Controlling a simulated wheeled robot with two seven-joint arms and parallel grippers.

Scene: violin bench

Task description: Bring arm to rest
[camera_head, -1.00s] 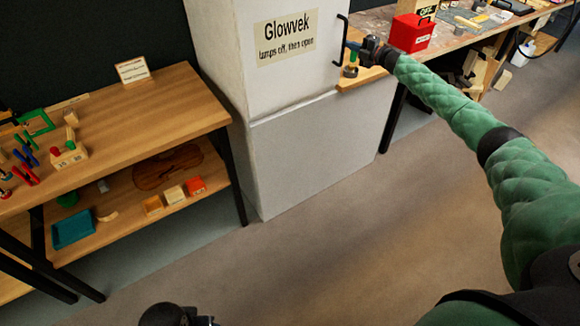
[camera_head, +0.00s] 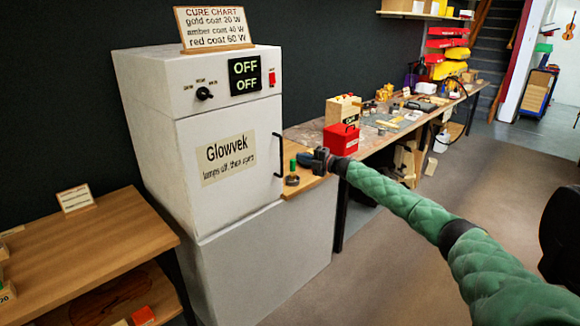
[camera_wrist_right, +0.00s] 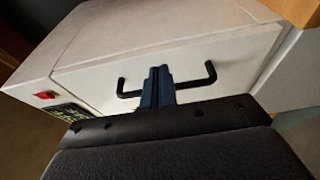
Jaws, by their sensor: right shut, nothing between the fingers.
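My right arm, in a green quilted sleeve, reaches in from the lower right in the head view. Its gripper (camera_head: 306,161) is near the black door handle (camera_head: 279,156) of the white Glowvek cabinet (camera_head: 188,130). In the right wrist view the blue fingers (camera_wrist_right: 158,86) are together with nothing between them. They overlap the middle of the handle (camera_wrist_right: 208,75) in that view; I cannot tell whether they touch it. The cabinet door looks closed, and its display (camera_head: 245,75) reads OFF, OFF. My left gripper is not in view.
A wooden workbench (camera_head: 365,152) runs right of the cabinet, with a red box (camera_head: 341,139) and a small green-topped item (camera_head: 292,176) near my right gripper. A wooden shelf table (camera_head: 80,252) stands at the left. The floor in front is open.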

